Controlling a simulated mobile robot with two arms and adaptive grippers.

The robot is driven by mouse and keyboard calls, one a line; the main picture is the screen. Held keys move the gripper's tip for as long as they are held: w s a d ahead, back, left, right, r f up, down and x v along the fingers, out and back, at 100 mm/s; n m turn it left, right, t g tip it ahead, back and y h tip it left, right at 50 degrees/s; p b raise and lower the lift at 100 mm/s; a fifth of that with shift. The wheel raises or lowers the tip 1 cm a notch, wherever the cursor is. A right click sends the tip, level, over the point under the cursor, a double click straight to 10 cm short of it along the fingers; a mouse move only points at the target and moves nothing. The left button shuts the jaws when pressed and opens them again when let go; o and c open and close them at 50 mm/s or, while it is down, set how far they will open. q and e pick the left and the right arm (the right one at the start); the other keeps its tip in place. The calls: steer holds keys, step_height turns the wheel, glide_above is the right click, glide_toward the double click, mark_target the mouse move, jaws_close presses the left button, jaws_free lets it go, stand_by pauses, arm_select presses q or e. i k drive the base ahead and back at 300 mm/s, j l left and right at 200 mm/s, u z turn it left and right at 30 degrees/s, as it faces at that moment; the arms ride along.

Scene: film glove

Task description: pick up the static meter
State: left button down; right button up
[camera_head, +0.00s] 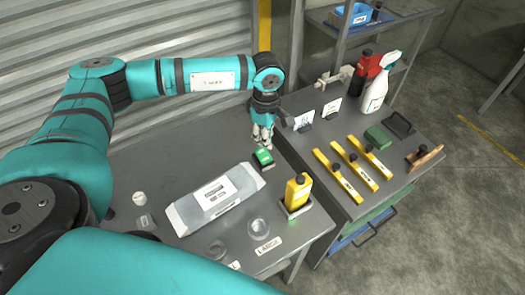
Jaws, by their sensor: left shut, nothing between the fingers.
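My left gripper (262,138) points down over the back right of the grey table, its fingers shut and empty. A small green block-like item (263,157) lies just in front of the fingertips; I cannot tell whether they touch. A yellow handheld-looking item with a dark top (298,190) stands in a small holder near the table's right edge, apart from the gripper. It looks most like the static meter, but I cannot read any label to be sure. My right gripper is not in view.
Clear round dishes (258,229) and a small white-capped jar (139,198) are nearby. The adjoining bench holds yellow bars (335,176), a spray bottle (377,90) and a red-black bottle (363,75). A shelf post stands behind.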

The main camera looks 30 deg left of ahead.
mark_target(298, 188)
steer(key=k+l, duration=0.5)
steer(key=k, duration=0.2)
steer(key=k+l, duration=0.5)
steer(key=k, duration=0.15)
